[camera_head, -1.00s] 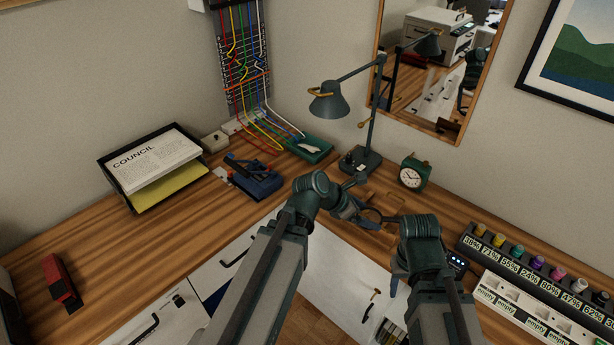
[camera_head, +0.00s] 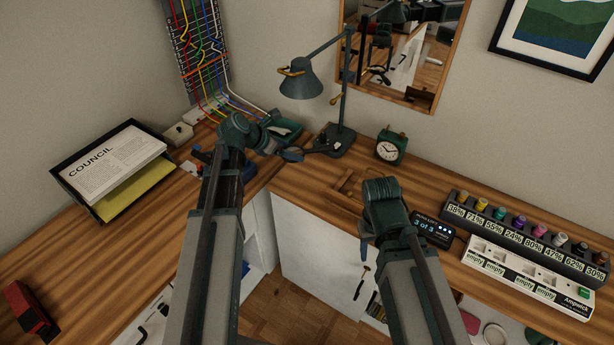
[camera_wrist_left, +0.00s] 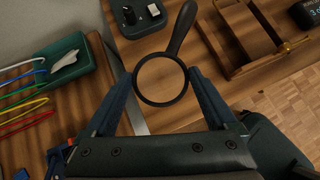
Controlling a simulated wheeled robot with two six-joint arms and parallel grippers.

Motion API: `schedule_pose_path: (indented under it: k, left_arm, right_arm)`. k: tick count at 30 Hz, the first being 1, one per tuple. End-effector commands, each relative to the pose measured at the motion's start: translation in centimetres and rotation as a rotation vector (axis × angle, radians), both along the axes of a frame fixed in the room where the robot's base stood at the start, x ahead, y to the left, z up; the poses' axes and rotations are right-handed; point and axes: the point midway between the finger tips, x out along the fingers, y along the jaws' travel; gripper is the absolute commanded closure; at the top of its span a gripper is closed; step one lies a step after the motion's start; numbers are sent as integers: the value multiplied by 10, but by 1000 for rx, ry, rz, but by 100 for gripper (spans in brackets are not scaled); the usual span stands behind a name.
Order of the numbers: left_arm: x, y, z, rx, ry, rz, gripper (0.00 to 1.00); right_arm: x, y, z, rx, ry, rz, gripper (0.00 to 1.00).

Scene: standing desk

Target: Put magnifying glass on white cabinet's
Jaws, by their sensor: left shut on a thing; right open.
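In the left wrist view, my left gripper (camera_wrist_left: 163,76) is shut on the magnifying glass (camera_wrist_left: 182,32). The fingers grip the sides of its round dark rim, and its black handle points away from the gripper. In the head view, my left gripper (camera_head: 288,154) is above the desk corner near the lamp base, with the glass (camera_head: 313,149) small at its tip. The white cabinet (camera_head: 318,262) is below the desk's front edge, its door facing the floor space. My right gripper (camera_head: 364,248) is open, pointing down near the desk edge, mostly hidden by its wrist.
A lamp (camera_head: 341,137), green clock (camera_head: 391,147) and wooden holder (camera_head: 347,184) are nearby. A green tray (camera_head: 285,132) sits behind my left wrist. A paper tray (camera_head: 103,183) stands left; a bottle rack (camera_head: 520,236) and white rack (camera_head: 500,262) stand right.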

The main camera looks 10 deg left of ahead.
Motion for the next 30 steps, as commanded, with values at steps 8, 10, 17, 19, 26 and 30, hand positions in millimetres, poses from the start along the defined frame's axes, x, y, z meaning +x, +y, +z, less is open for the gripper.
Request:
schedule_pose_path:
  k: [8, 10, 17, 19, 26, 30]
  left_arm:
    - [1, 2, -8, -1, 0, 2, 79]
    - [1, 2, -16, -1, 0, 2, 79]
    - [1, 2, -52, -1, 0, 2, 79]
    - [1, 2, -61, -1, 0, 2, 79]
    - [1, 2, -63, -1, 0, 2, 79]
    - [1, 2, -72, -1, 0, 2, 79]
  right_arm:
    - [0, 0, -8, 0, 0, 0, 50]
    - [0, 0, -17, 0, 0, 0, 50]
    - [0, 0, -53, 0, 0, 0, 50]
    - [0, 0, -61, 0, 0, 0, 50]
    - [0, 0, -64, 0, 0, 0, 50]
    - [0, 0, -73, 0, 0, 0, 50]
